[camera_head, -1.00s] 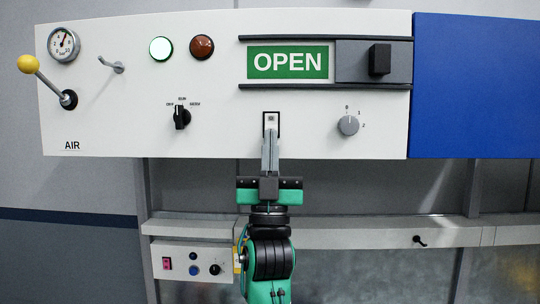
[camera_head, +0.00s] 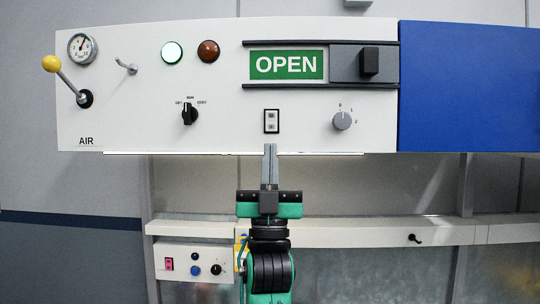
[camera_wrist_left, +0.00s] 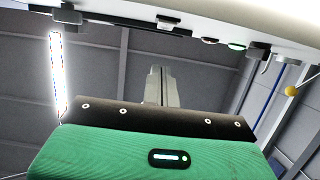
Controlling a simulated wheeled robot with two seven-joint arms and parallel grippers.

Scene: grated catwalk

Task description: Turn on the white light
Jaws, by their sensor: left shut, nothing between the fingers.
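A small black-framed rocker switch with a white face (camera_head: 271,121) sits low in the middle of the pale panel (camera_head: 225,135); it also shows in the wrist view (camera_wrist_left: 168,22). My left gripper (camera_head: 270,148) is shut and empty, its fingertips below the switch at the panel's lower edge. In the wrist view the closed fingers (camera_wrist_left: 156,70) point up toward the panel, apart from the switch. A thin bright white strip (camera_head: 180,153) runs along the panel's bottom edge. A round pale green-white lamp (camera_head: 172,52) looks lit; the red-brown lamp (camera_head: 208,51) looks dark. My right gripper is not in view.
The panel also carries a black selector (camera_head: 190,114), a grey knob (camera_head: 342,121), a sliding black handle (camera_head: 369,61) by the OPEN sign, a yellow-balled lever (camera_head: 52,64) and a gauge. A small control box (camera_head: 194,260) and a ledge (camera_head: 350,233) lie below.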

